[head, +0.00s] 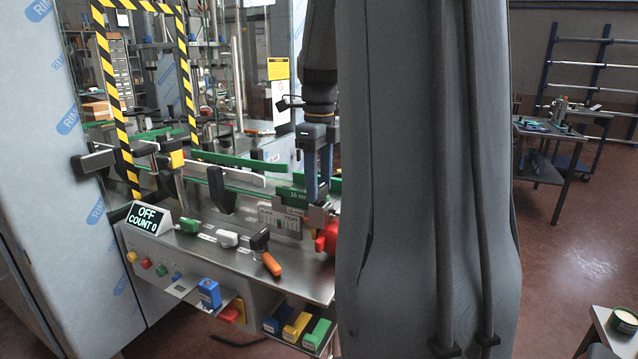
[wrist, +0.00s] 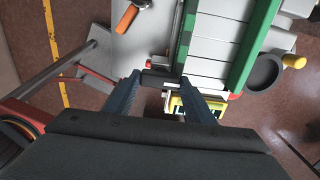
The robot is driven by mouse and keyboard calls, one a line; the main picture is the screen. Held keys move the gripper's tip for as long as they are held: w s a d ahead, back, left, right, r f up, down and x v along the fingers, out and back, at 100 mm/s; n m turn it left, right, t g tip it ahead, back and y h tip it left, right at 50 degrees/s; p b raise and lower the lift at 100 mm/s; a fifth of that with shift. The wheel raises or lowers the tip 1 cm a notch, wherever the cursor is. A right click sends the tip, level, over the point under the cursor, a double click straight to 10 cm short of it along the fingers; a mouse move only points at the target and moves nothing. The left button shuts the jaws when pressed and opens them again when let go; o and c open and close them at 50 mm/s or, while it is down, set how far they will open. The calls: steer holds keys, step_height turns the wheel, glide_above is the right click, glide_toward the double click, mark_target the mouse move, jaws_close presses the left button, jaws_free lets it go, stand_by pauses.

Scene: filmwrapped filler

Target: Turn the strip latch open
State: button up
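My gripper (head: 318,186) points down over the right end of the machine's conveyor. In the wrist view its two blue-grey fingers (wrist: 160,84) are spread apart. A short dark bar (wrist: 158,77), possibly the strip latch, shows between the fingertips beside the conveyor's end. I cannot tell whether the fingers touch it. No part is clearly marked as the strip latch. In the head view my arm hides the machine's right end.
A green guide rail (wrist: 256,45) runs along the conveyor. An orange-handled tool (head: 271,264) lies on the steel deck near a black knob (head: 260,239) and a white one (head: 228,239). A display (head: 147,217) reads OFF, COUNT 0. A red block (head: 327,238) stands near the gripper.

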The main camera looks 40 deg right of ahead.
steer(key=shift+c, duration=0.5)
steer(key=shift+n, duration=0.3)
steer(key=n+p, duration=0.2)
steer(key=n, duration=0.1)
steer(key=shift+r+n+p, duration=0.1)
steer(key=shift+n+p, duration=0.3)
steer(key=n+p, duration=0.2)
steer(key=n, duration=0.2)
steer(key=shift+n, duration=0.3)
steer(key=n+p, duration=0.2)
steer(key=n, duration=0.2)
steer(key=n+p, duration=0.2)
steer(key=n, duration=0.2)
steer(key=shift+n, duration=0.3)
steer(key=o, duration=1)
